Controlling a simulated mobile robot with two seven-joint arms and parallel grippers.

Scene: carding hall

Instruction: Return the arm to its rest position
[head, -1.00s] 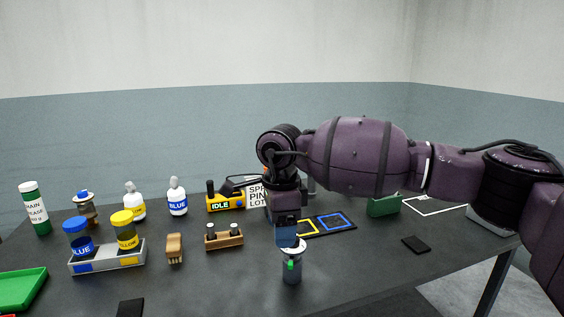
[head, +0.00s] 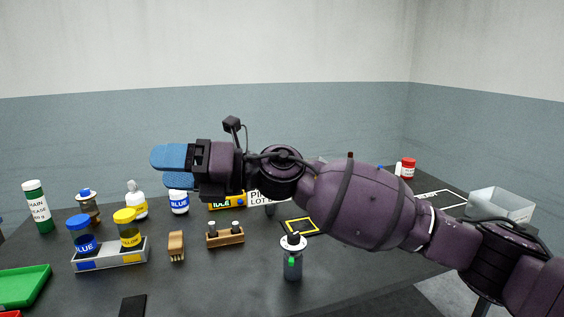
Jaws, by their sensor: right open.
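My right arm comes in from the right side of the head view. Its gripper (head: 172,167) is raised above the back of the table and points left, with its blue fingers apart and nothing between them. It hides part of the yellow device marked IDLE (head: 222,204) and the placard behind it. A dark grey canister with a white top and a green mark (head: 292,263) stands upright on the table, below and apart from the arm. My left gripper is not in view.
The dark table (head: 215,285) holds a tray (head: 110,260) with blue and yellow jars, a wooden brush (head: 176,246), a wooden holder (head: 225,240), white bottles and a green tray (head: 22,288). A yellow-outlined mat (head: 300,227), a clear bin (head: 500,205) and a red-capped jar (head: 407,169) are at right.

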